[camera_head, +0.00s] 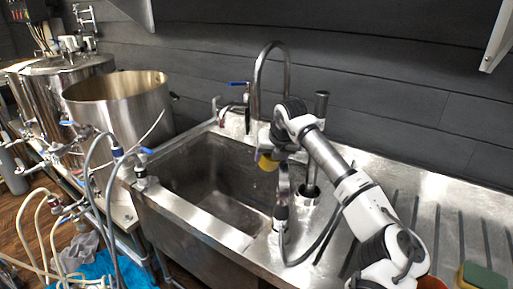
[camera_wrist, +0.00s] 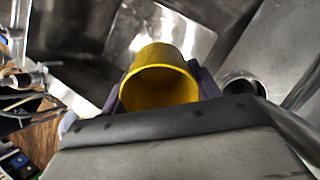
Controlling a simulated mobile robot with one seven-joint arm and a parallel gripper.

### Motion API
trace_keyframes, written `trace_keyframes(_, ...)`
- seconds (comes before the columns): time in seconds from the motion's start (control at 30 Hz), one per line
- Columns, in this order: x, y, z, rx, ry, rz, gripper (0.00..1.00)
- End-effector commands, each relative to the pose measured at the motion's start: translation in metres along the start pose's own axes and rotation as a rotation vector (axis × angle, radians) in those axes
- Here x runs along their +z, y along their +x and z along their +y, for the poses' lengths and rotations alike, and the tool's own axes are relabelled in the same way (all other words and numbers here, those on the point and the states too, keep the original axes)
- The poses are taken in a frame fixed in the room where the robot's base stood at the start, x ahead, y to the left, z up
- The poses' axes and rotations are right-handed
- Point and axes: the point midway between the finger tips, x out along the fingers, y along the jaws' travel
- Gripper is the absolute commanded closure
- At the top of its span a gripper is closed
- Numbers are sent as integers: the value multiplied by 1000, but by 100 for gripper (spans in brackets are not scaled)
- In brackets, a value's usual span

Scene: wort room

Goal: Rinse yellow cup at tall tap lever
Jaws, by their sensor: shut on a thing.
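The yellow cup (camera_head: 267,162) is held over the sink basin (camera_head: 225,195), below and in front of the tall tap (camera_head: 257,85). The tap has a curved steel neck and a blue lever (camera_head: 239,84) on its left side. My gripper (camera_head: 276,150) is shut on the cup. In the wrist view the cup (camera_wrist: 160,75) sits between the grey-purple fingers of my gripper (camera_wrist: 160,90), its open mouth toward the camera, and its inside looks empty. Small bright specks like drops show just below the cup in the head view.
A dark upright post (camera_head: 320,108) and a round opening stand right of the basin. A ribbed drainboard (camera_head: 450,220) lies further right with a green-yellow sponge (camera_head: 484,276) and an orange-red item (camera_head: 431,282). Steel kettles (camera_head: 120,105) and hoses crowd the left.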

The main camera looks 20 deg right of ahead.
Motion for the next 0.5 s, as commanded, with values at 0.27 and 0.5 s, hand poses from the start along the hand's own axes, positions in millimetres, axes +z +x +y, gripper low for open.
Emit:
trace_keyframes(0.27, -1, -4, -1, -1, 0, -1, 61)
trace_keyframes(0.5, -10, -26, -4, -1, 0, -2, 61)
